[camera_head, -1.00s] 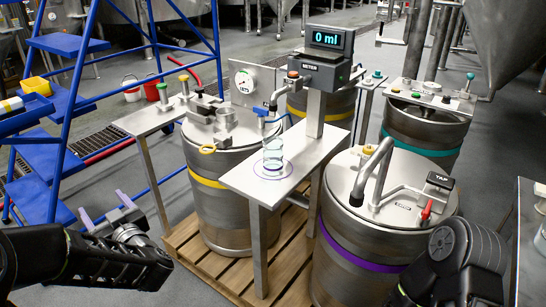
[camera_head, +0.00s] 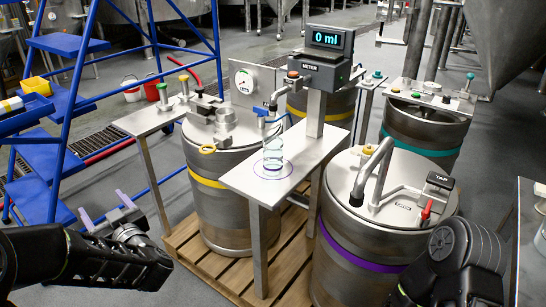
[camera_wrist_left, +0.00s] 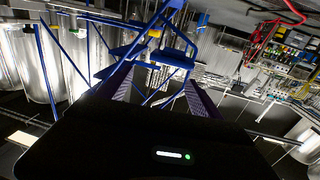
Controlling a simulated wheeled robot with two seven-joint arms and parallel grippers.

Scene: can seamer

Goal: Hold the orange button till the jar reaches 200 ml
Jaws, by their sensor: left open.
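The jar (camera_head: 272,155) is clear glass and stands upright on the steel table, inside a thin purple ring marking. The meter display (camera_head: 325,40) above it reads 0 ml. An orange button (camera_head: 293,74) sits on the left of the dark meter box (camera_head: 318,72). My left gripper (camera_head: 105,211) is low at the left, open and empty, well away from the button and the jar. Its two purple fingers also show in the left wrist view (camera_wrist_left: 160,88), spread apart with nothing between them. My right arm shows at the lower right, but its fingertips are not visible.
A yellow-banded keg (camera_head: 207,183) and a purple-banded keg (camera_head: 360,245) flank the steel table (camera_head: 240,180) on a wooden pallet (camera_head: 190,243). A blue ladder (camera_head: 65,110) stands at the left. A side table (camera_head: 145,122) carries other coloured knobs.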

